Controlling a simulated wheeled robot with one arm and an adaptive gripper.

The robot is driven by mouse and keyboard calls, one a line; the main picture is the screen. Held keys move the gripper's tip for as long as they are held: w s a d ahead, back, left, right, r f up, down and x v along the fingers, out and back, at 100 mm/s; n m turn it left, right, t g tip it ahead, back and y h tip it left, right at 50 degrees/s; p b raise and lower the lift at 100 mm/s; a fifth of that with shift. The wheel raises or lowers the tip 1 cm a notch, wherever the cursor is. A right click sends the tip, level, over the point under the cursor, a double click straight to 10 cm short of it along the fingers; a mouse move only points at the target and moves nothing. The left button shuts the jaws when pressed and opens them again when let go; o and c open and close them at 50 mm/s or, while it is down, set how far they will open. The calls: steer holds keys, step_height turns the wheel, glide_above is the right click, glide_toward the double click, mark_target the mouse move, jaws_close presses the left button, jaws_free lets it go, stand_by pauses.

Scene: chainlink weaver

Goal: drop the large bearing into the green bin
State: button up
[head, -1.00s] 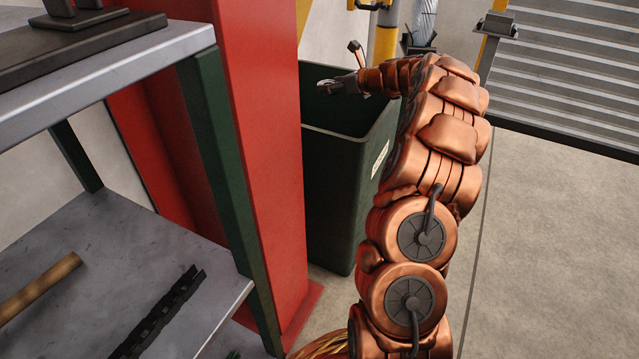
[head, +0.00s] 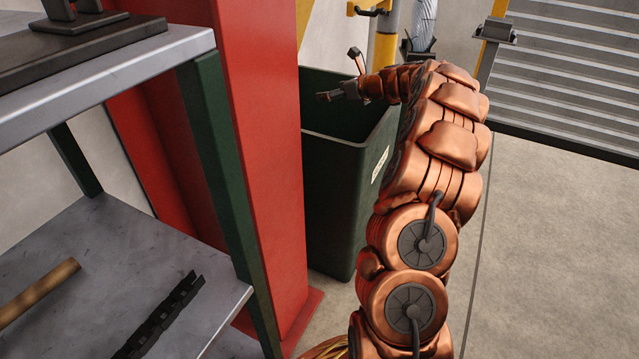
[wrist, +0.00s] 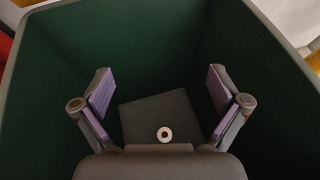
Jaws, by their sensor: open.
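The green bin (head: 335,200) stands on the floor beside the red column in the head view. Its dark green inner wall (wrist: 60,70) fills most of the wrist view. My gripper (head: 338,76) is over the bin's open top. In the wrist view my gripper (wrist: 160,92) has its two purple-padded fingers spread wide with nothing held between them. A small pale ring, which looks like the large bearing (wrist: 165,133), shows below the fingers against the bin's dark bottom. I cannot tell whether it rests there or is still above it. The bearing is not visible in the head view.
A red column (head: 265,150) stands close to the bin's left side. A metal shelf unit (head: 130,62) is at the left, with a wooden handle (head: 38,290) and a dark chain piece (head: 160,318) on its lower shelf. Grey steps (head: 570,80) rise at upper right; the floor at right is clear.

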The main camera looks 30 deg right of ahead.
steer(key=v, duration=1.2)
